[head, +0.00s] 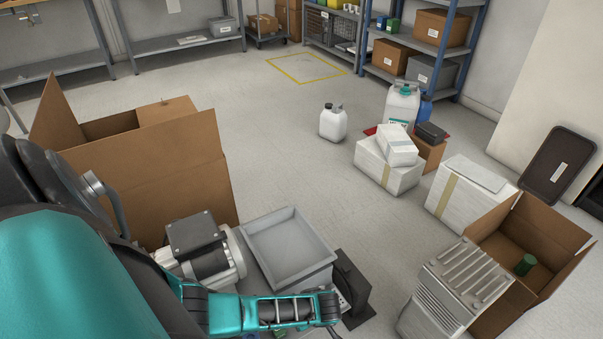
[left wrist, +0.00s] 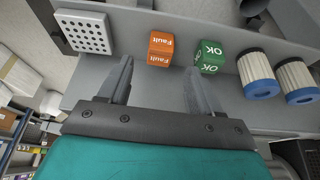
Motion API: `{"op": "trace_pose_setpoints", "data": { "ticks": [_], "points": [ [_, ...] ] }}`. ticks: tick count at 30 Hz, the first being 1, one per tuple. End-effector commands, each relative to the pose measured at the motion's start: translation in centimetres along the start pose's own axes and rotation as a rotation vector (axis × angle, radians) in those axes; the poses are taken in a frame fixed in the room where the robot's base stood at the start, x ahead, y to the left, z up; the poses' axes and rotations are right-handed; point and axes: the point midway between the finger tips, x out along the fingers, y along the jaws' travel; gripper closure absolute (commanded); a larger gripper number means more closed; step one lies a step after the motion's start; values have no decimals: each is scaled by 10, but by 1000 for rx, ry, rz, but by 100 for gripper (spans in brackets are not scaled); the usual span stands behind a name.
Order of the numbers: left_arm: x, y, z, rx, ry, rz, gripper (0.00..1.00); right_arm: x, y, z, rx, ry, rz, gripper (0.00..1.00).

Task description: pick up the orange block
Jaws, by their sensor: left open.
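The orange block (left wrist: 160,48), with "Fault" lettering on its faces, sits on a grey surface in the left wrist view. My left gripper (left wrist: 159,66) is open in that view. Its two fingers point towards the block, which appears between and just beyond the fingertips. No contact shows. A green block (left wrist: 209,57) marked "OK" sits to the right of the orange one, near the right fingertip. In the head view my teal left arm reaches across the bottom, and the orange block cannot be made out there. My right gripper is in neither view.
In the left wrist view, a white perforated block (left wrist: 84,32) is left of the orange block. Two white filters with blue ends (left wrist: 258,75) stand right. In the head view, a grey tray (head: 290,220), a motor (head: 200,250) and an open carton (head: 150,170) are near my arm.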

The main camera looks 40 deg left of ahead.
Motion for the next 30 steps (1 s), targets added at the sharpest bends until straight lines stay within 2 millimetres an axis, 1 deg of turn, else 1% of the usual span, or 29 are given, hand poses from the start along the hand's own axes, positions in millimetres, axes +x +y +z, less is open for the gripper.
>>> {"op": "trace_pose_setpoints", "data": {
  "ticks": [5, 9, 13, 17, 23, 24, 26, 30],
  "points": [
    [15, 0, 0, 0, 1, 1, 36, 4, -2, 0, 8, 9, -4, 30],
    [36, 0, 0, 1, 2, 2, 36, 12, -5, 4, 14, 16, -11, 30],
    [52, 0, 0, 0, 1, 1, 36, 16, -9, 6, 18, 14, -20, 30],
    [57, 0, -1, 0, 0, 2, 36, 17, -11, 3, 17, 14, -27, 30],
    [56, 0, -1, 0, 0, 2, 36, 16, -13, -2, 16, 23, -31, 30],
    [56, 0, -1, 0, 0, 2, 37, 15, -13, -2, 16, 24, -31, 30],
    [56, 0, -1, 0, 0, 2, 43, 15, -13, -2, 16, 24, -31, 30],
    [56, 0, -1, 0, 0, 2, 56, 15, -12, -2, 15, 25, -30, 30]
  ]
}}
